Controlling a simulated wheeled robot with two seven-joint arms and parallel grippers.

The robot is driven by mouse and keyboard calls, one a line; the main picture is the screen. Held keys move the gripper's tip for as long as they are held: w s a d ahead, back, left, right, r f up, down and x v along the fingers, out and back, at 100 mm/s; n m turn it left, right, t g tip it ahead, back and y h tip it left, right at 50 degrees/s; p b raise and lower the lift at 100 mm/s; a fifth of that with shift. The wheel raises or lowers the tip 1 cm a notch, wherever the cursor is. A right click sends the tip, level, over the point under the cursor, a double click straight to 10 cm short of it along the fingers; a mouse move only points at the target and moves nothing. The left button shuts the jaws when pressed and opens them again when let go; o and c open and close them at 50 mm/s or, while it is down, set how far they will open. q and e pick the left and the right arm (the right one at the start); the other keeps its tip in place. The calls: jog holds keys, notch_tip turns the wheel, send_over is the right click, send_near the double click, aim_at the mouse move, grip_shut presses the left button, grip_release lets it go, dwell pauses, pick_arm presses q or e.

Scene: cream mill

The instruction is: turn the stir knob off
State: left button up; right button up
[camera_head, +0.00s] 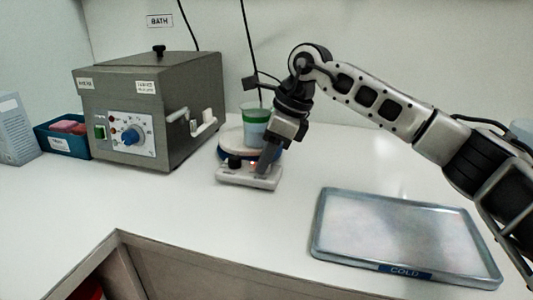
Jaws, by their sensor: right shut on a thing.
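A small stirring plate (229,177) stands on the white counter, with a white control panel at its front. A beaker (255,115) with a green-tinted band stands on its round top. A black knob (235,161) shows at the panel's left, with a small red light (253,163) beside it. My right gripper (266,168) reaches down to the panel's right side, its fingers shut on what appears to be the right-hand knob, which they hide. I cannot read which knob is for stirring. My left gripper is out of view.
A grey bath box (190,75) with a blue dial (131,136) stands at the left. A blue bin (62,141) and a pale carton (14,130) are further left. A metal tray marked COLD (405,270) lies at the right. The counter between is clear.

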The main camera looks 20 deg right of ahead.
jog(key=o, duration=1)
jog(key=p+v, duration=0.1)
jog(key=v, duration=1.5)
jog(key=shift+a, duration=0.1)
